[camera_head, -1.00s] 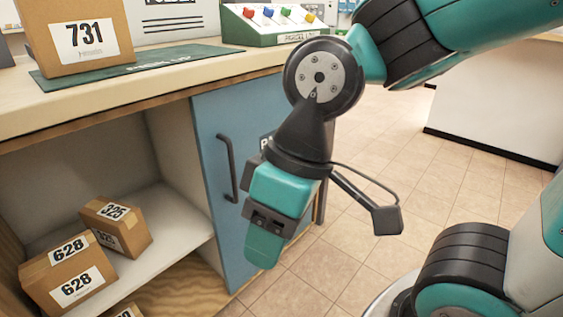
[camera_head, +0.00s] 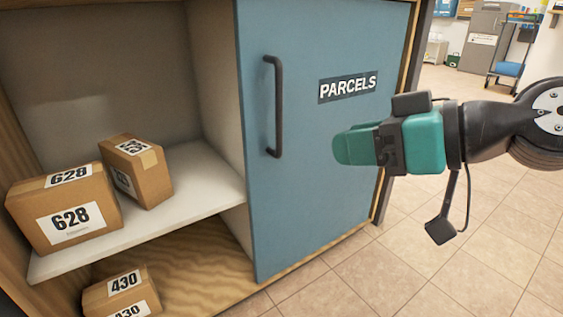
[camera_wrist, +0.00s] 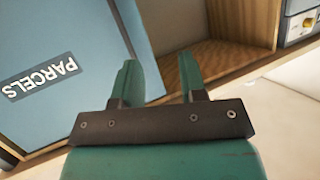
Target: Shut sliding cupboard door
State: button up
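The blue sliding door (camera_head: 310,190), labelled PARCELS, covers the right part of the cupboard; the left part is open. Its dark vertical handle (camera_head: 278,107) is near the door's left edge. My gripper (camera_head: 340,147) is in front of the door, to the right of the handle and apart from it, pointing left. In the wrist view the door (camera_wrist: 60,60) is at the left, and my gripper (camera_wrist: 158,78) has its two teal fingers spread with nothing between them.
Inside the open part, a 628 box (camera_head: 65,210) and another box (camera_head: 137,170) stand on a white shelf (camera_head: 200,190). A 430 box (camera_head: 122,292) is below. Tiled floor (camera_head: 420,270) is clear at the right.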

jog(key=w+d+f+t+y+b, duration=0.1)
jog(key=w+d+f+t+b, duration=0.15)
jog(key=w+t+b, duration=0.2)
jog(key=p, duration=0.8)
send_near(281, 112)
jog(key=shift+m+t, duration=0.35)
jog(key=shift+m, duration=0.05)
jog(key=p+x, duration=0.1)
jog(key=x, duration=0.9)
jog(key=shift+w+a+f+p, duration=0.2)
jog(key=shift+a+p, duration=0.1)
jog(key=shift+p, duration=0.05)
grip_shut()
